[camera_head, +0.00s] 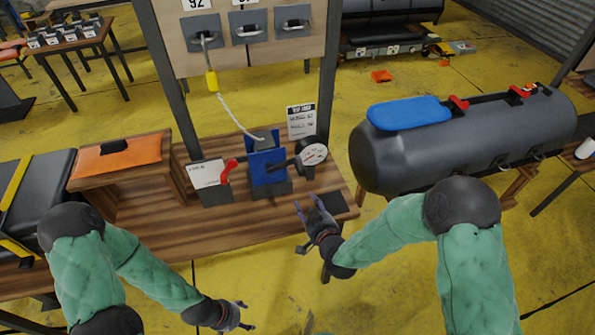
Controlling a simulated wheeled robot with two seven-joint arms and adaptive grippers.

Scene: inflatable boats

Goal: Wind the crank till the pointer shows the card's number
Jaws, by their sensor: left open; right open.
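A blue winch or pump box (267,167) stands on the wooden bench. A red crank handle (229,171) sticks out at its left side. A round white gauge (313,154) stands at its right; its pointer reading is too small to tell. A white card with a black header (301,122) is fixed behind the gauge; its number is not legible. Another white card (208,173) stands left of the crank. My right gripper (312,205) is open and empty, over the bench's front right, below the gauge. My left gripper (243,315) is open and empty, in front of the bench, low in the picture.
A rope with a yellow tag (211,80) runs from a panel hook to the blue box. An orange pad (117,157) lies on a wooden box at the left. A dark grey inflatable tube (470,140) with a blue seat stands at the right. The bench's front (235,220) is clear.

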